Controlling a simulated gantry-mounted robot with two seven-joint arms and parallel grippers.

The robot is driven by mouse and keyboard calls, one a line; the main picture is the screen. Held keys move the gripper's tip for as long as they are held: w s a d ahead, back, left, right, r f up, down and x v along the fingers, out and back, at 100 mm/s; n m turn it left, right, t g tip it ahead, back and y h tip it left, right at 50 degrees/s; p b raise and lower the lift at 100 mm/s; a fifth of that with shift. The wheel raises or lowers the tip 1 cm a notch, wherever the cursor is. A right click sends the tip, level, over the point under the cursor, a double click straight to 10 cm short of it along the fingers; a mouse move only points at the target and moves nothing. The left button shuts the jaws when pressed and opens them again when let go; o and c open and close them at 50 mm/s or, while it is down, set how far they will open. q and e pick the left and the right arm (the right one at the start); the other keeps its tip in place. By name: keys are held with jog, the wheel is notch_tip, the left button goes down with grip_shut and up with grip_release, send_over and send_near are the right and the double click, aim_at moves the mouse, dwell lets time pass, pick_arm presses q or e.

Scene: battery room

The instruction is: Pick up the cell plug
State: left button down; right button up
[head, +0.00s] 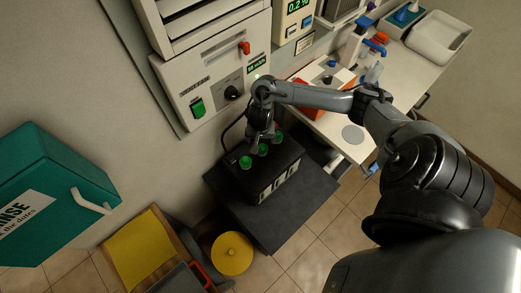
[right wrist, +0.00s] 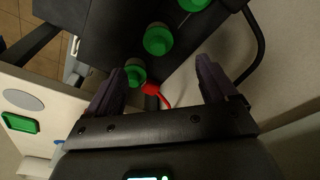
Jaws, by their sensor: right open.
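Several green cell plugs stand in a row on top of a black battery (head: 262,182). In the head view the near plug (head: 245,162) and the middle plug (head: 263,150) show clearly, and the far one (head: 277,138) is partly behind my gripper. My right gripper (head: 261,140) is over the battery's far side. In the right wrist view its two fingers (right wrist: 161,85) are apart with nothing held. The far plug (right wrist: 135,73) is beside the left finger, and the middle plug (right wrist: 158,39) is beyond the fingertips. My left gripper is not in view.
A red lead (right wrist: 154,90) lies beside the far plug, and a black cable (right wrist: 254,45) curves at the right. The battery sits on a dark stand (head: 312,205) below a wall charger (head: 215,75). A white bench (head: 352,135) and a yellow disc (head: 232,254) are nearby.

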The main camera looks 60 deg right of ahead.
aim_at(262, 145)
notch_tip(262, 145, down, 3)
jog(key=shift+f+b, duration=0.1)
jog(key=shift+b, duration=0.7)
jog(key=shift+w+d+f+b, duration=0.1)
jog(key=shift+d+f+b, duration=0.05)
jog(key=shift+f+b, duration=0.25)
jog(key=shift+w+d+f+b, duration=0.1)
jog(key=shift+f+b, duration=0.15)
jog(key=shift+f, duration=0.25)
jog(key=f+b, duration=0.1)
jog(key=f, duration=0.1)
jog(key=d+f+b, duration=0.1)
jog(key=shift+d+f, duration=0.15)
jog(key=shift+f, duration=0.6)
jog(key=shift+c, duration=0.3)
jog(key=c, duration=0.5)
jog(key=shift+w, duration=0.1)
jog(key=c, duration=0.6)
jog(key=shift+o, duration=0.2)
